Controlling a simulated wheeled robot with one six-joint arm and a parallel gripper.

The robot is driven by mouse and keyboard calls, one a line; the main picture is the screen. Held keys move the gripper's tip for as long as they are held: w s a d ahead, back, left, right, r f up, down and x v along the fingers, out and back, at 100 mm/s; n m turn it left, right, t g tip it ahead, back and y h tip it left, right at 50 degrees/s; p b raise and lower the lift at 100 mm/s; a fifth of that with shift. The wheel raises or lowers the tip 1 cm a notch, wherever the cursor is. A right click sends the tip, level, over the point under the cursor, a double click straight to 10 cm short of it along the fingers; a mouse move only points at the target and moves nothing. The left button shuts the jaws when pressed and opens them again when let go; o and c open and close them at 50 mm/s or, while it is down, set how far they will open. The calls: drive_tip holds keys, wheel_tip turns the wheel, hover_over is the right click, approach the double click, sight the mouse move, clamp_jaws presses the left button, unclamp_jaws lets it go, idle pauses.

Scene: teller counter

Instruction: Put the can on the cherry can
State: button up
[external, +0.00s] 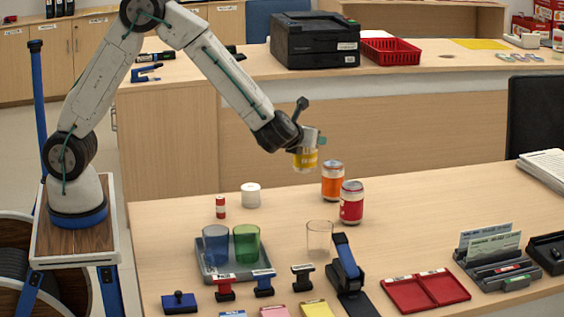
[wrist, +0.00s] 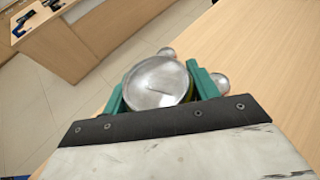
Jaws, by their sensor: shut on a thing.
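My gripper (external: 310,146) is shut on a yellow can (external: 305,159), held upright or nearly so above the counter. In the wrist view its silver lid (wrist: 157,82) sits between the teal fingers (wrist: 160,90). The red can (external: 351,203), which looks like the cherry can, stands upright on the counter, lower and to the right of the held can. An orange can (external: 333,181) stands just behind it. Two more can tops show beyond the fingers in the wrist view, one (wrist: 219,82) at right and one (wrist: 166,51) behind the held lid; which is which I cannot tell.
A clear glass (external: 319,240) stands in front of the red can. A grey tray (external: 222,271) holds a blue and a green cup. A white roll (external: 250,194) and a small red-and-white cylinder (external: 220,207) stand at left. Stamps and a stapler (external: 348,265) line the front.

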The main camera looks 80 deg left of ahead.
drive_tip(key=shift+w+d+f, duration=0.15)
drive_tip(key=shift+w+f, duration=0.65)
drive_tip(key=shift+w, duration=1.4)
drive_tip(key=shift+w+d+f, duration=0.2)
drive_tip(key=shift+w+f, duration=0.55)
drive_tip(key=shift+w, duration=1.5)
drive_tip(key=shift+w+d+f, duration=0.15)
drive_tip(key=shift+w+f, duration=0.65)
drive_tip(key=shift+w, duration=1.4)
drive_tip(key=shift+f, duration=0.2)
drive_tip(key=o, duration=1.3)
drive_tip(key=shift+o, duration=0.2)
